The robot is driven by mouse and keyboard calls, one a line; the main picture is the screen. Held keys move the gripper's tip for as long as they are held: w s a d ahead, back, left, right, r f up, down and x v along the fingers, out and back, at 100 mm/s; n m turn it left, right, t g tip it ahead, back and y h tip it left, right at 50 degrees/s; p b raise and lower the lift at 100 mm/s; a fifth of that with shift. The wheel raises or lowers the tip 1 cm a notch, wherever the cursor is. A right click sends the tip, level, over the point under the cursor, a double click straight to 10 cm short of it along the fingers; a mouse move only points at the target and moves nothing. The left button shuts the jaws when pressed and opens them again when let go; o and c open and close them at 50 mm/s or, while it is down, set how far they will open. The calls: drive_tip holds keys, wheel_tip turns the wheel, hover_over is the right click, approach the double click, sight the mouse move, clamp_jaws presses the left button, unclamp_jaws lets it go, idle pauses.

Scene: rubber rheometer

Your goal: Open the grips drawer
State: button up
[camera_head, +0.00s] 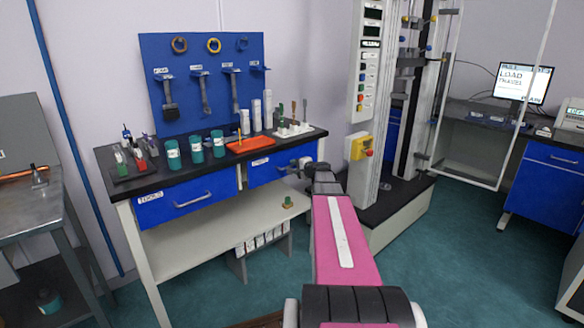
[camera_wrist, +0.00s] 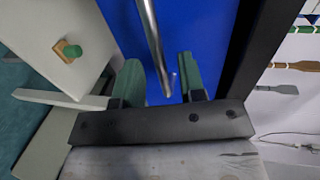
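The bench has two blue drawers side by side, both shut. The left drawer (camera_head: 187,202) has a label that reads TOOLS. The right drawer (camera_head: 257,175) carries a small label that I cannot read clearly; it is likely the grips drawer. My gripper (camera_head: 296,168) is at the right end of this drawer's front and hides part of its handle. In the wrist view, the metal bar handle (camera_wrist: 152,42) stands out from the blue drawer front (camera_wrist: 205,40). My gripper (camera_wrist: 160,78) has its green-padded fingers apart, one on each side of the bar's end, with gaps visible.
The black bench top (camera_head: 205,165) holds teal jars, an orange tray (camera_head: 250,143) and a white tool stand (camera_head: 294,131). A lower shelf (camera_head: 200,240) is below the drawers. The testing machine (camera_head: 365,100) stands close on the right. Floor in front is clear.

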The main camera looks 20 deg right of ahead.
drive_tip(key=shift+x, duration=1.25)
clamp_jaws()
drive_tip(key=shift+s, duration=0.1)
